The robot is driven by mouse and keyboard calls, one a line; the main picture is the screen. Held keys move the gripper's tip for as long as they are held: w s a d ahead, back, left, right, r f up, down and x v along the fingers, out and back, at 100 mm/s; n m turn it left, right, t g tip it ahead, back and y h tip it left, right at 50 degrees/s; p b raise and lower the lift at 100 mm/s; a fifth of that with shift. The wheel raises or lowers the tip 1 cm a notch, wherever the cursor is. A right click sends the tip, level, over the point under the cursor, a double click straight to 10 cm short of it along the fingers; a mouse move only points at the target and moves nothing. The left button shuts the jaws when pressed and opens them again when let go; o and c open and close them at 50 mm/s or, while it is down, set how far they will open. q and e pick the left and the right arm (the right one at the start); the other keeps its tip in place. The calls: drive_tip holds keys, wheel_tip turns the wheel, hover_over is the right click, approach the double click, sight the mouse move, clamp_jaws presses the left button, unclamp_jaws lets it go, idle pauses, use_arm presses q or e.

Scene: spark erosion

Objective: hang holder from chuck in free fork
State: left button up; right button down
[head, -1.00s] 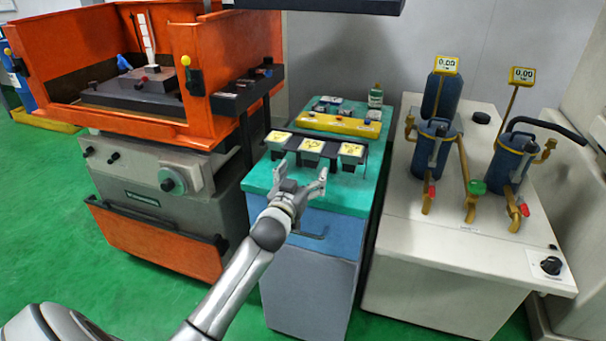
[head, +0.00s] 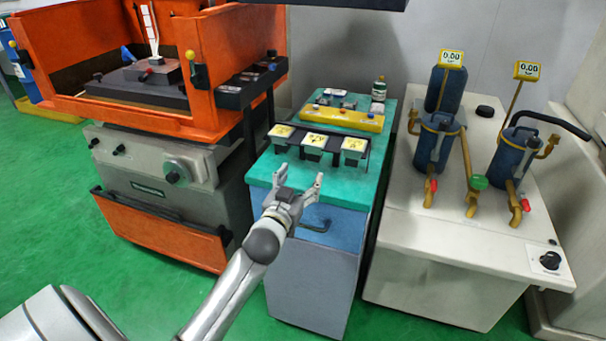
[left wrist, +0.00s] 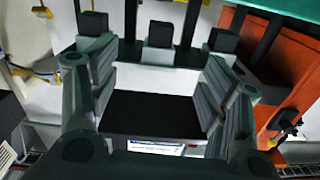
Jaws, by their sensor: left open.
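My left gripper (head: 300,180) is open and empty, in front of the teal-topped cabinet's near edge. Its two spread fingers also frame the left wrist view (left wrist: 160,85). Beyond it a black rack (head: 334,144) carries three yellow-labelled pieces in a row: left (head: 281,132), middle (head: 314,140) and right (head: 354,145). The gripper is apart from them. I cannot tell which fork is free. A pale upright part (head: 150,30) stands over a dark block in the orange machine; I cannot make out a chuck or holder there. My right gripper is not in view.
The orange machine (head: 215,75) stands left of the teal-topped cabinet (head: 345,193). A yellow bar (head: 345,118) and a small bottle (head: 379,89) are on that cabinet. A pale unit (head: 450,245) with blue canisters stands right. Green floor (head: 60,190) is open at front left.

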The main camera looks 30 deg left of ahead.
sight(314, 157)
use_arm(q)
drive_tip(key=m, duration=0.5)
drive_tip(key=shift+s+d, duration=0.15)
drive_tip(key=shift+s, duration=0.15)
drive_tip(key=c, duration=0.5)
drive_tip(key=m, duration=0.4)
drive_tip(key=shift+s+f, duration=0.1)
drive_tip(key=shift+s, duration=0.1)
drive_tip(key=shift+c, duration=1)
drive_tip(key=m, duration=0.3)
drive_tip(key=s+m, duration=0.1)
drive_tip(key=m, duration=0.2)
drive_tip(key=shift+d+f+g+p, duration=0.1)
drive_tip(key=shift+d+g+p, duration=0.1)
drive_tip(key=shift+g+p, duration=0.15)
drive_tip(key=c, duration=0.5)
drive_tip(key=m, duration=0.4)
drive_tip(key=shift+s, duration=0.35)
clamp_jaws()
drive_tip(key=w+m, duration=0.3)
drive_tip(key=m, duration=0.2)
drive_tip(key=w+a+m+p, duration=0.1)
drive_tip(key=w+m, duration=0.2)
drive_tip(key=m, duration=0.3)
drive_tip(key=w+a+m+t+p, duration=0.1)
drive_tip(key=w+m, duration=0.3)
drive_tip(key=m, duration=0.1)
drive_tip(key=shift+w+a, duration=0.1)
drive_tip(key=shift+a, duration=0.1)
